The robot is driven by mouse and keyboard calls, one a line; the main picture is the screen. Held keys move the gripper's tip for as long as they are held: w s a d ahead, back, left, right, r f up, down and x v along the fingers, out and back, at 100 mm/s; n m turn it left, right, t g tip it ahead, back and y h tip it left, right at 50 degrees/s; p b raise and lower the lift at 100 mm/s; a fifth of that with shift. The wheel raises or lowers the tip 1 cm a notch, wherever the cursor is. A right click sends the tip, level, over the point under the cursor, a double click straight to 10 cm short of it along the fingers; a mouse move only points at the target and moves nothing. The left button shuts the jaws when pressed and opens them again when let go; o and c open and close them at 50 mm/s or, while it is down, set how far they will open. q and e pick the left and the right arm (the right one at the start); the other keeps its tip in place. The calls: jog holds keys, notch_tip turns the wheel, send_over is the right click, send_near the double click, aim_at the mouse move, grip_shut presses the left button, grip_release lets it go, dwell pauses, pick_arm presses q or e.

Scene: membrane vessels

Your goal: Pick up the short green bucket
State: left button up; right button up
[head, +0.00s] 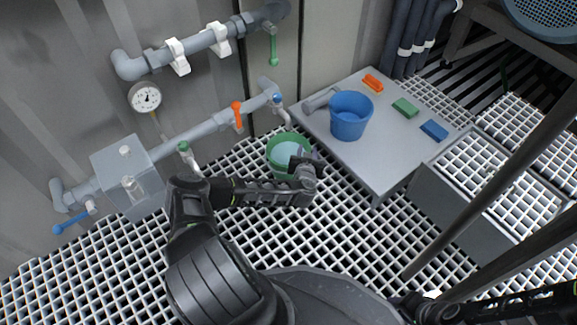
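The short green bucket (280,143) stands on the white grating floor below the wall pipe, left of the grey table. Its rim is green and its inside looks pale. My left gripper (301,161) is at the bucket's right, near side, over its rim. The gripper and wrist hide part of the bucket. I cannot tell whether the fingers are open or closed on the rim. Parts of my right arm show dark at the lower right, and its fingers cannot be made out.
A grey table (372,155) holds a blue bucket (350,119), a grey cylinder (319,100), and orange (373,83), green (405,107) and blue (434,130) blocks. Pipes with an orange-handled valve (237,114) and a clear box (127,172) line the wall. Grating-topped grey boxes (455,215) stand right.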

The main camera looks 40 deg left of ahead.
pick_arm(q)
jog(key=shift+c, duration=0.4)
grip_shut()
jog(key=shift+s+d+f, duration=0.1)
dwell(1.1)
